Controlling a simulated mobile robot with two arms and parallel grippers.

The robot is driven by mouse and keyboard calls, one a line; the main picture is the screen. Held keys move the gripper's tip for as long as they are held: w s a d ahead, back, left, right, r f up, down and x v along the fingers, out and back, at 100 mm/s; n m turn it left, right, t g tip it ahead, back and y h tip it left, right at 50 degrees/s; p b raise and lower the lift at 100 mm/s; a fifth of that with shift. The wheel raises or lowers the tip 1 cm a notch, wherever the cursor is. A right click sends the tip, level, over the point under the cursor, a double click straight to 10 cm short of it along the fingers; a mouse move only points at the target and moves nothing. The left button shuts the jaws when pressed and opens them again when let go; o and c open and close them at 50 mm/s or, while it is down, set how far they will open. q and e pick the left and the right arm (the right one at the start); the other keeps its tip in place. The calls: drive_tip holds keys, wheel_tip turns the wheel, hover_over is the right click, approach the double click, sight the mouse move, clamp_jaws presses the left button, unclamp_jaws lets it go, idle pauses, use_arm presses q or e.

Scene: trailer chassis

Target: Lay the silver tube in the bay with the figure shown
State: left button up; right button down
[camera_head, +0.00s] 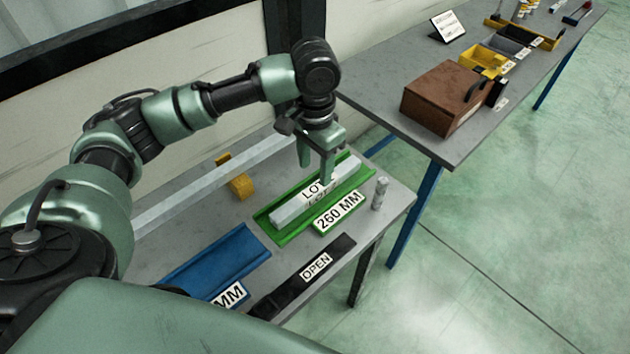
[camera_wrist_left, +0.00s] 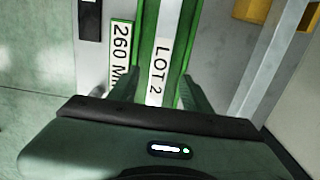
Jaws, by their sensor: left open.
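A silver tube (camera_head: 292,209) with a "LOT 2" label lies lengthwise in the green bay (camera_head: 277,238), whose plate (camera_head: 338,211) reads "260 MM". In the left wrist view, the "LOT 2" label (camera_wrist_left: 160,65) and the green bay (camera_wrist_left: 148,28) show between and beyond my fingers. My left gripper (camera_head: 317,178) is open, pointing down over the tube, with its fingertips close to it; I cannot tell whether they touch. A blue bay (camera_head: 215,262) lies to the left; its plate is partly hidden, with only "MM" readable. My right gripper is not in view.
A black strip (camera_head: 285,287) marked "OPEN" lies along the front edge. A small grey cylinder (camera_head: 380,193) stands at the right end. A long pale bar (camera_head: 215,178) and yellow block (camera_head: 241,187) lie behind. Another table holds a brown box (camera_head: 440,97) and yellow bins (camera_head: 484,60).

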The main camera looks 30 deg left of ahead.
sight(315, 189)
use_arm(q)
wheel_tip(315, 189, up, 5)
drive_tip(key=shift+r, duration=0.2)
drive_tip(key=shift+f, duration=0.1)
idle(0.4)
